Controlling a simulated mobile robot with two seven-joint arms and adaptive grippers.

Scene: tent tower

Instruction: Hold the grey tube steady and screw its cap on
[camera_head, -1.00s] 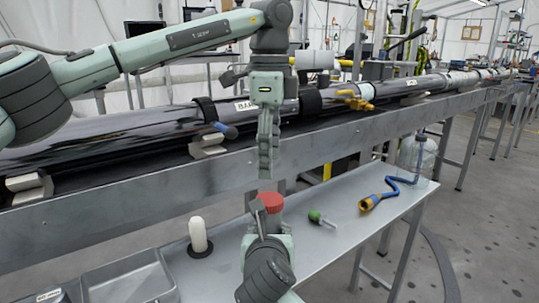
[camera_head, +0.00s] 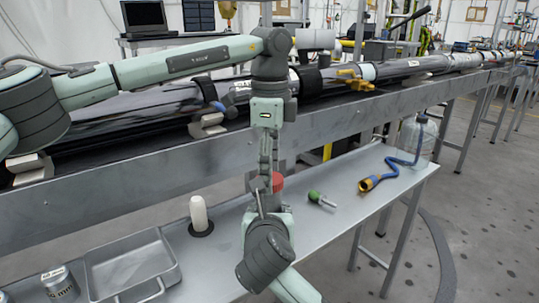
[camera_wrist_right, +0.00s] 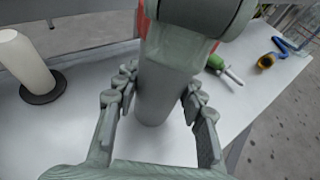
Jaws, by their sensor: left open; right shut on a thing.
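The grey tube (camera_wrist_right: 155,100) stands upright in the right wrist view, between the fingers of my right gripper (camera_wrist_right: 158,84), which is shut on it. In the head view my right gripper (camera_head: 263,205) hides most of the tube. The red cap (camera_head: 277,183) shows at the tube's top, partly covered by the grippers; whether it is threaded on cannot be told. My left gripper (camera_head: 267,168) points down from above at the cap, open, its fingers overlapping it in the picture. Contact cannot be told. In the right wrist view a grey-green gripper part blocks most of the cap.
On the metal bench (camera_head: 345,220) stand a white bottle (camera_head: 199,213) on a black base, an empty tray (camera_head: 130,268) and a grey cup (camera_head: 58,283). A green-handled tool (camera_head: 320,199) and a blue hose (camera_head: 395,170) lie right. A long dark tube rig (camera_head: 130,115) runs behind.

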